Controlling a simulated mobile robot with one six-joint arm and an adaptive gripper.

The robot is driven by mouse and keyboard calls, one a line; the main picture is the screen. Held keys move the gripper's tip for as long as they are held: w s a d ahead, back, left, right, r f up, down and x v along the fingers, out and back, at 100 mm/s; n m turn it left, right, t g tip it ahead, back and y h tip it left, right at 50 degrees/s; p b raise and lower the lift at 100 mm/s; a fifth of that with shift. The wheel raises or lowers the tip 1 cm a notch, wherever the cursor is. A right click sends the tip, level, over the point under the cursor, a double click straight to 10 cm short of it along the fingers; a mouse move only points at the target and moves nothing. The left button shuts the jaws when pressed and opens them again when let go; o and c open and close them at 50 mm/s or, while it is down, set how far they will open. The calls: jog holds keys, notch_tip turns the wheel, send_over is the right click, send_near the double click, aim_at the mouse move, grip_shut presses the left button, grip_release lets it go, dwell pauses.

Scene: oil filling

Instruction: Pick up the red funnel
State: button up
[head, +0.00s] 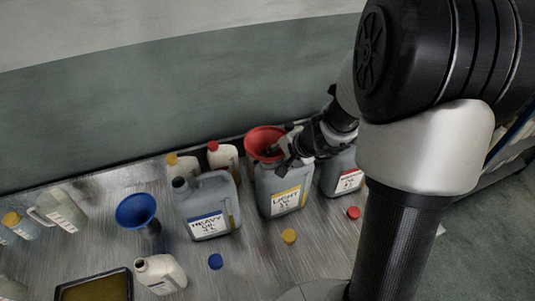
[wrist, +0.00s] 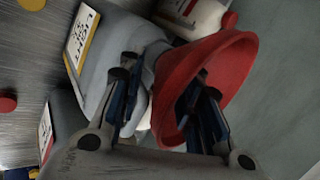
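The red funnel (head: 264,139) sits upright at the top of the grey jug labelled LIGHT (head: 283,190) in the head view. In the wrist view the funnel (wrist: 235,60) fills the upper right, beside the jug (wrist: 125,40). My gripper (head: 287,154) is at the right side of the funnel. In the wrist view my gripper (wrist: 167,92) is open, with its fingers apart. One finger is outside the funnel, by the jug, and the other is over the funnel's mouth. The funnel's near wall lies between them; contact cannot be told.
A grey HEAVY jug (head: 207,205) stands left of the LIGHT jug, and another grey jug (head: 341,174) stands right of it. A blue funnel (head: 137,211) is farther left. Loose caps, yellow (head: 289,236), blue (head: 215,261) and red (head: 353,213), lie on the metal table.

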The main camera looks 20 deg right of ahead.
jog(key=shift+c, duration=0.4)
grip_shut()
jog(key=shift+r, duration=0.15)
